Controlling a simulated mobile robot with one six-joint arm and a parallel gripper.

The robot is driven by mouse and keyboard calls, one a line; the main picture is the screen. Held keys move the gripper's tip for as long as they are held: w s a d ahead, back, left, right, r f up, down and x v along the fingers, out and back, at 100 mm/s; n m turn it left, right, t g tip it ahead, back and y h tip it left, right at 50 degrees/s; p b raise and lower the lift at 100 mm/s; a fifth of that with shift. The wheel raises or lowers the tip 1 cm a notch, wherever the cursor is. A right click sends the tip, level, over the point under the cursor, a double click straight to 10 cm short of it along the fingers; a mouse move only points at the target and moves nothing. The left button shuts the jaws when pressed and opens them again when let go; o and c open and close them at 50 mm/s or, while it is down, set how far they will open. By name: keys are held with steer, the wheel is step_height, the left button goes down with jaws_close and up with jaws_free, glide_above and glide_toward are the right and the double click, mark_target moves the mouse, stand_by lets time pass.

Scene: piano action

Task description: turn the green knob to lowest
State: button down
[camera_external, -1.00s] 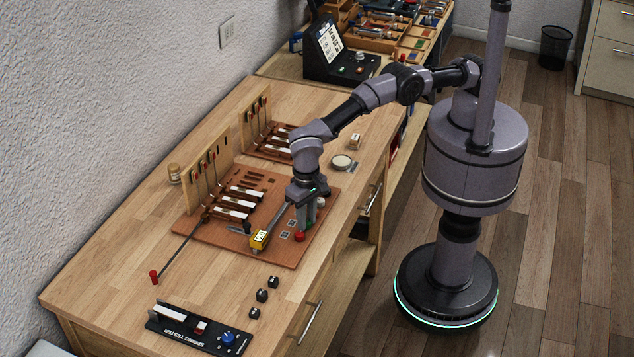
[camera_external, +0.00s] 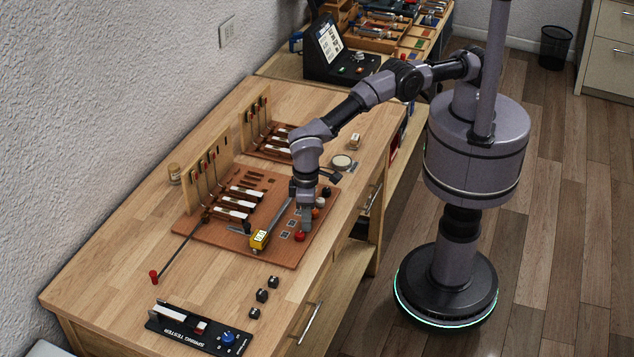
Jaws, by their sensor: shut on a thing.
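My gripper (camera_external: 306,228) points straight down at the right side of the brown board (camera_external: 275,255) on the workbench. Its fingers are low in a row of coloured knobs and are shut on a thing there. The fingers hide it; it sits where the green knob seems to be, between the orange and red knobs. No green shows in the row, and the knob's setting cannot be read. The red knob (camera_external: 300,236) is just in front of the fingers. The orange knob (camera_external: 316,214), a pale knob (camera_external: 320,202) and a black knob (camera_external: 326,191) are behind them.
Key models with upright hammers (camera_external: 210,172) stand further left. Small black blocks (camera_external: 262,296) and a spring tester (camera_external: 197,331) are at the front. A console with a screen (camera_external: 338,52) stands behind.

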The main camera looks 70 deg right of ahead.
steer(key=n, duration=0.4)
steer(key=shift+r+n, duration=0.1)
steer(key=shift+n, duration=0.2)
steer(key=shift+n+p, duration=0.4)
steer(key=shift+n, duration=1.9)
steer(key=c, duration=1.5)
jaws_free()
step_height(320, 180, up, 17)
steer(key=p, duration=0.5)
steer(key=shift+r, duration=0.2)
